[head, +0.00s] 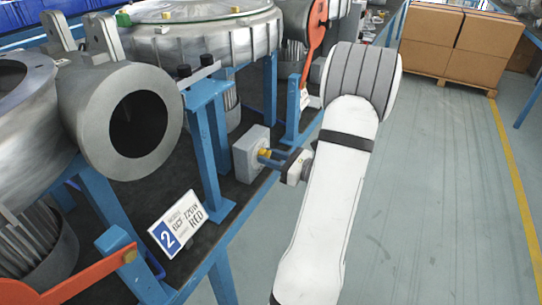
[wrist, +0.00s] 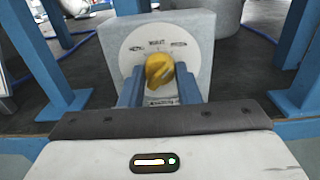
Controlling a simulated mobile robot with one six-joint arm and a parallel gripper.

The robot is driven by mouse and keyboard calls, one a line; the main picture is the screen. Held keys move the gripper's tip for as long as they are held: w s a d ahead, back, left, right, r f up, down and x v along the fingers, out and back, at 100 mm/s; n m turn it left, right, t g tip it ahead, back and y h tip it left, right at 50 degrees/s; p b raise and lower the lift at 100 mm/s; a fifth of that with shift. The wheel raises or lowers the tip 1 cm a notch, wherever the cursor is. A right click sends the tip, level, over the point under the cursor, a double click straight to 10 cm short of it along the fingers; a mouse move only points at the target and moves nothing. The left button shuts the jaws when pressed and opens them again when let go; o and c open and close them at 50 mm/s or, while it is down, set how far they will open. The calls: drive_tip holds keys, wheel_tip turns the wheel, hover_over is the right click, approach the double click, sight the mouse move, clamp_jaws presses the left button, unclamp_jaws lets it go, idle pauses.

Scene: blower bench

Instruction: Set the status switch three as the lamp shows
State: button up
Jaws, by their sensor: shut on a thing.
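A grey switch box (head: 250,153) stands near the bench's front edge. It also shows in the wrist view (wrist: 206,62), where a round white dial plate (wrist: 134,52) with small, mostly unreadable labels faces me. The yellow switch knob (wrist: 159,70) sits in the middle of the dial. My gripper (wrist: 159,84) has its blue fingers on either side of the knob and is shut on it. The knob looks slightly tilted; its exact setting is unclear. In the head view my gripper (head: 268,158) reaches the knob from the right. I cannot make out a lamp.
Blue posts (head: 205,150) stand on the dark bench near the box. Floor at right is clear up to stacked cartons (head: 455,40).

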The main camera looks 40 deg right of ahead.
drive_tip(key=o, duration=1)
drive_tip(key=shift+c, duration=0.2)
drive_tip(key=v, duration=0.8)
